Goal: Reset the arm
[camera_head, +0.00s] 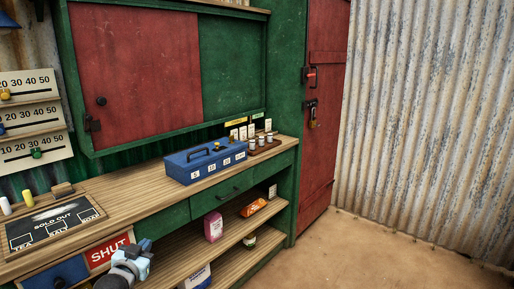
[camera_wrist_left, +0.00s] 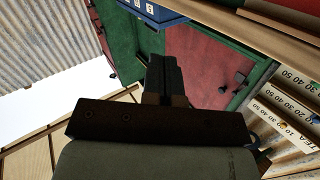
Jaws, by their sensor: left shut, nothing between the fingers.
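My left gripper (camera_head: 143,247) shows at the bottom left of the head view, in front of the stall's counter and beside the red SHUT sign (camera_head: 108,252). In the left wrist view its dark fingers (camera_wrist_left: 165,75) are together with nothing between them. Most of my left arm lies outside the head view. My right arm and gripper are not in view.
The wooden counter (camera_head: 140,189) bears a blue box (camera_head: 205,162), a SOLD OUT board (camera_head: 52,222) and small bottles. Shelves below hold a pink pack (camera_head: 213,226) and an orange pack (camera_head: 253,207). The floor (camera_head: 350,262) at right is clear.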

